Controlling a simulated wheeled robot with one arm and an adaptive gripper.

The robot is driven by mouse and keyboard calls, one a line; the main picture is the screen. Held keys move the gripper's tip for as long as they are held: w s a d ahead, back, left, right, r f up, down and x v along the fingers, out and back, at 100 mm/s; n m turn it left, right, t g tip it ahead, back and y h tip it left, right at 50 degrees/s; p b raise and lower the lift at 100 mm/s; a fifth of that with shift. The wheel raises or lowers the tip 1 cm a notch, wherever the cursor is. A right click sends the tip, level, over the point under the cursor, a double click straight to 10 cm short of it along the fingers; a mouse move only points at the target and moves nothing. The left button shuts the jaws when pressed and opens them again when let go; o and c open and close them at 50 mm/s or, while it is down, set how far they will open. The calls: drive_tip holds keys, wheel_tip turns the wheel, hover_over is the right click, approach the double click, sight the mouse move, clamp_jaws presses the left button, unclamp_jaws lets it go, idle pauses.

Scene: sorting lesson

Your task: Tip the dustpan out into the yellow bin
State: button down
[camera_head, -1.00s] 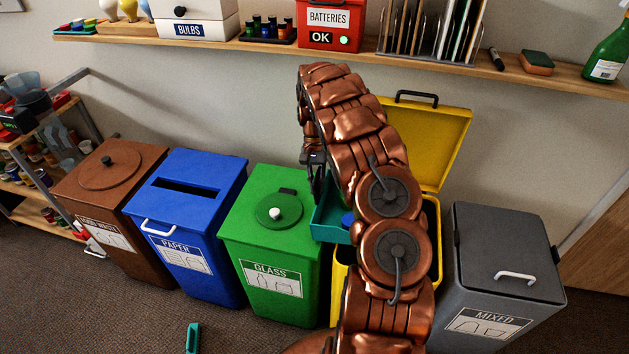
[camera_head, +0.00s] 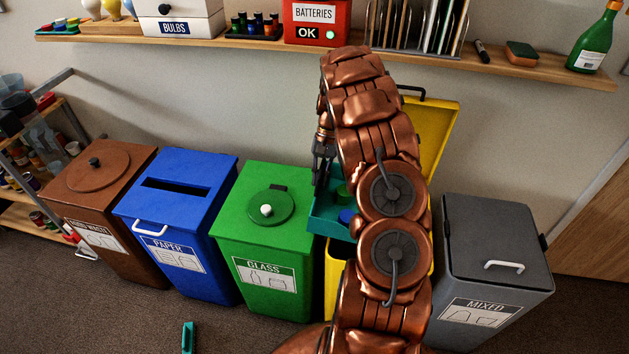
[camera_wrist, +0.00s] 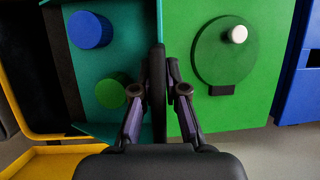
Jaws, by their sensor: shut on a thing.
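The teal dustpan (camera_head: 318,222) is over the left part of the open yellow bin (camera_head: 440,130), partly hidden behind my arm. A green cap (camera_wrist: 110,94) and a blue cap (camera_wrist: 89,30) lie in the dustpan (camera_wrist: 118,60) in the wrist view; both also show in the head view. My gripper (camera_wrist: 158,92) is shut on the dustpan's dark handle (camera_wrist: 157,62), at the pan's side towards the glass bin. The bin's yellow rim (camera_wrist: 12,100) and dark inside show beside the pan. The pan's exact tilt is hard to tell.
The green glass bin (camera_head: 236,208) stands close on the left, its lid shut, then the blue paper bin (camera_head: 200,170) and a brown bin (camera_head: 128,170). The grey mixed bin (camera_head: 490,240) is on the right. A wall shelf (camera_head: 210,47) runs behind. A teal object (camera_head: 188,338) lies on the floor.

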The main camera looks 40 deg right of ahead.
drive_tip(key=s+d+r+n+t+y+b, duration=0.1)
drive_tip(key=s+d+r+t+y+b, duration=0.4)
drive_tip(key=s+d+b, duration=0.4)
drive_tip(key=shift+s+r+n+t, duration=0.4)
drive_tip(key=shift+s+r+t, duration=0.1)
drive_tip(key=shift+s+r, duration=0.55)
idle(0.8)
idle(0.9)
drive_tip(key=shift+a+b, duration=0.1)
drive_tip(key=shift+b, duration=0.2)
idle(0.8)
idle(0.3)
